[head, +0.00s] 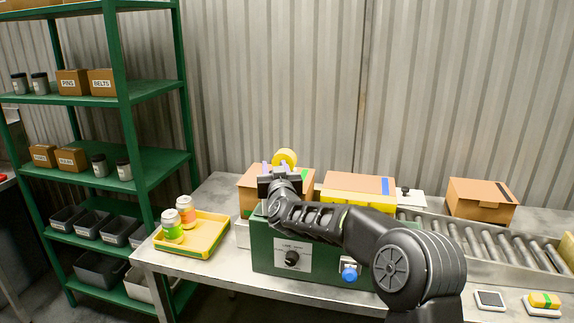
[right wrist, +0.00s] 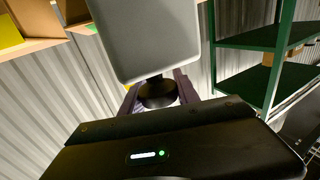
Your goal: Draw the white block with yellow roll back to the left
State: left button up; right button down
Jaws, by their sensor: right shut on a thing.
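The yellow roll (head: 285,157) shows just beyond my right gripper (head: 281,169) above the green machine (head: 325,262). The white block under the roll is mostly hidden by the gripper and arm in the head view. In the right wrist view a large pale grey block face (right wrist: 148,40) fills the upper middle. Below it, my right gripper (right wrist: 158,92) is shut around a dark round knob (right wrist: 156,95), one finger on each side. Whether the knob joins the pale block is hard to see. My left gripper is out of view.
A yellow tray (head: 213,246) with two jars stands left of the machine. Cardboard boxes (head: 481,200) stand behind it and by the roller conveyor (head: 487,243) at right. A green shelf (head: 135,160) stands at left. A dial (head: 292,257) and blue button (head: 349,273) are on the machine's front.

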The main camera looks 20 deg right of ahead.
jog(key=shift+a, duration=0.2)
jog(key=c, duration=1.3)
grip_release()
jog(key=shift+r, duration=0.1)
jog(key=shift+c, duration=0.2)
jog(key=o, duration=0.4)
jog(key=shift+w+a, duration=0.1)
jog(key=shift+w, duration=0.1)
jog(key=shift+o, duration=0.2)
jog(key=shift+s+b, duration=0.3)
jog(key=shift+s, duration=0.2)
jog(key=b+v, duration=0.2)
jog(key=v, duration=0.5)
